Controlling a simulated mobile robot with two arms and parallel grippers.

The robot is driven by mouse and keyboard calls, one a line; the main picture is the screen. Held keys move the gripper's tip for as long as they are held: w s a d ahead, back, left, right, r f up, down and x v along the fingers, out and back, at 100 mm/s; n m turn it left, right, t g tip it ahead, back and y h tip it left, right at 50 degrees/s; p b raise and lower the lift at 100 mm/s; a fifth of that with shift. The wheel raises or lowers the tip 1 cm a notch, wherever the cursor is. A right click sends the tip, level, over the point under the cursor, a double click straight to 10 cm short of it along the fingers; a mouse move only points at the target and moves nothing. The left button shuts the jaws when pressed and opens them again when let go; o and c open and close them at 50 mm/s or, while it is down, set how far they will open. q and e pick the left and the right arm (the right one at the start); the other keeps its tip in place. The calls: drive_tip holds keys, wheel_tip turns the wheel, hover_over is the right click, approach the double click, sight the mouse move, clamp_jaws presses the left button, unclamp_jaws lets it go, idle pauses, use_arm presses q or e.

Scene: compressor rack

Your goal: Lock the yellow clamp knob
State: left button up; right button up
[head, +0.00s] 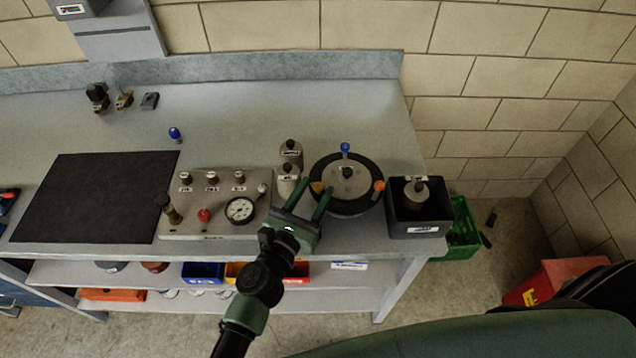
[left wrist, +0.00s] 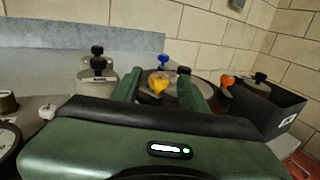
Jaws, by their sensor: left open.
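The yellow clamp knob (head: 317,187) sits on the near left rim of a round black-rimmed vessel (head: 347,206). A blue knob (head: 345,147) is on its far rim and an orange knob (head: 379,186) on its right rim. My left gripper (head: 308,198) is open, its green fingers pointing at the vessel's left side. In the left wrist view the yellow knob (left wrist: 158,86) shows between the two finger tips; I cannot tell whether they touch it. The fingers partly hide the vessel there. My right gripper is not in view.
A panel with a gauge (head: 240,209) and a red button stands left of the vessel. Two grey canisters (head: 288,180) are close behind the left gripper. A dark bin (head: 420,213) holding a weight-like piece is right of the vessel. A black mat (head: 95,198) lies at left.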

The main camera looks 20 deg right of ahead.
use_arm(q)
drive_tip(key=shift+x, duration=1.15)
drive_tip(key=shift+c, duration=0.3)
clamp_jaws()
